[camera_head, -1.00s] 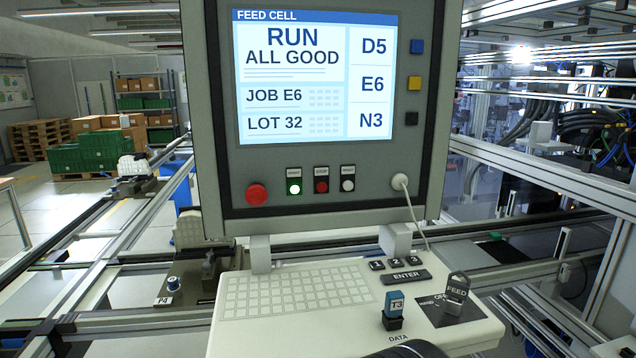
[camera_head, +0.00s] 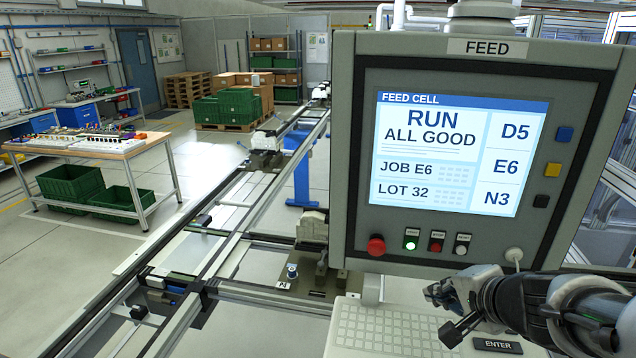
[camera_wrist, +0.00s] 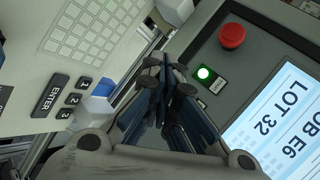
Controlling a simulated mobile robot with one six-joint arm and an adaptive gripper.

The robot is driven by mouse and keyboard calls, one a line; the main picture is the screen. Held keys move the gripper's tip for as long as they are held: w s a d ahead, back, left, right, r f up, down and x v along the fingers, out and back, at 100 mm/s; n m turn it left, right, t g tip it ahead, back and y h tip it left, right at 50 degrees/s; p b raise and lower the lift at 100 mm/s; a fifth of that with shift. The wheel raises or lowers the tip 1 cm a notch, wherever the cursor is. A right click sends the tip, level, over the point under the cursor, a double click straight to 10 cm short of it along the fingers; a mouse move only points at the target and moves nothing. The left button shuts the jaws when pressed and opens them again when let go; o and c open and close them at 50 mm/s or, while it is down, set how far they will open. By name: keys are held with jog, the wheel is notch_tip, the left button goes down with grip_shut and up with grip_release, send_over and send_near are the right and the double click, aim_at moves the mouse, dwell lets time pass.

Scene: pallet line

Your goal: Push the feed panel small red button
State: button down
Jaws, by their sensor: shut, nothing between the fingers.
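The feed panel (camera_head: 352,150) is a grey box with a lit screen. Below its screen, the small red button (camera_head: 436,246) sits between a lit green button (camera_head: 411,245) and a white one (camera_head: 462,250). A larger red mushroom button (camera_head: 376,245) is at the far left of the row. My gripper (camera_head: 440,302) is shut and empty, in front of and below the button row, apart from the small red button. In the wrist view, my gripper (camera_wrist: 166,78) covers where the small red button would be; the mushroom button (camera_wrist: 232,36) and green button (camera_wrist: 204,74) show beside it.
The keyboard shelf (camera_head: 350,345) with its ENTER key (camera_head: 497,346) lies below my gripper. A white plug (camera_head: 513,254) with a cable is right of the buttons. Conveyor rails (camera_head: 235,210) run at the left, with a workbench (camera_head: 98,148) and green crates beyond.

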aim_at(436, 248)
dwell(0.3)
jog(key=w+d+p, duration=0.1)
jog(key=w+d, duration=0.1)
jog(key=w, duration=0.6)
jog(key=shift+w+d, duration=0.2)
jog(key=shift+w, duration=0.1)
dwell(1.3)
jog(key=shift+w+d, duration=0.1)
jog(key=shift+w, duration=0.2)
jog(key=shift+w+d, duration=0.15)
jog(key=shift+w, duration=0.3)
dwell(0.6)
jog(key=shift+s, duration=0.1)
dwell(0.4)
jog(key=shift+s+a+b, duration=0.25)
jog(key=shift+s+b, duration=0.25)
jog(key=shift+s, duration=0.25)
jog(key=shift+s, duration=0.1)
